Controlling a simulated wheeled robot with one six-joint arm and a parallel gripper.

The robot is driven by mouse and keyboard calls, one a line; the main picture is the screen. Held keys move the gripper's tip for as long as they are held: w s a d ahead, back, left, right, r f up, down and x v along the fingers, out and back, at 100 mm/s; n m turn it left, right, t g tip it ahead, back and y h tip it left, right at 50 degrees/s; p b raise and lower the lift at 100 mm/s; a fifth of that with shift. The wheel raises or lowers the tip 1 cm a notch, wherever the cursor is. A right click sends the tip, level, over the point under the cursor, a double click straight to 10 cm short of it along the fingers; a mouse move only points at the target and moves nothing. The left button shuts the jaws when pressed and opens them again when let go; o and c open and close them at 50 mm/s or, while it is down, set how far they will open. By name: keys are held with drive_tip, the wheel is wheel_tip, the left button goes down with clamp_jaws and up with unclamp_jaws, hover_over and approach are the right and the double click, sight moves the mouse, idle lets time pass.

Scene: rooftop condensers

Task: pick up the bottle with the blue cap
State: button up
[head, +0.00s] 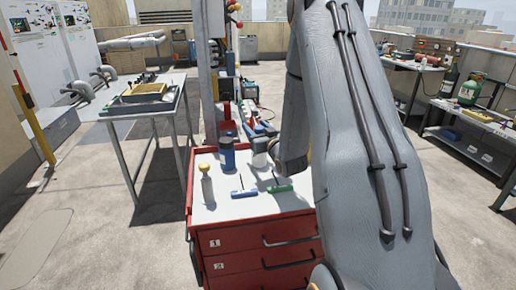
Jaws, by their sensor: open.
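A red tool cart (255,235) stands in the middle, with a pale top. On it is a dark blue cylindrical bottle or can (227,153), upright. Just right of it stands a white container (260,153) with a dark top, close to my wrist. Which of the two is the bottle with the blue cap, I cannot tell for sure at this size. My arm fills the right middle, and its forearm comes down to the right of the white container. My gripper's fingers do not show; the arm hides that side of the cart top.
A yellow-topped pale tool (206,185), a blue-handled tool (244,192) and a green-handled tool (279,188) are nearer on the cart. Red and blue items (228,120) stand at its back. A metal table (150,105) with a tray is left; benches (470,130) stand right.

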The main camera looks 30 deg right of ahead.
drive_tip(key=shift+w, duration=0.5)
clamp_jaws()
drive_tip(key=shift+r, duration=0.1)
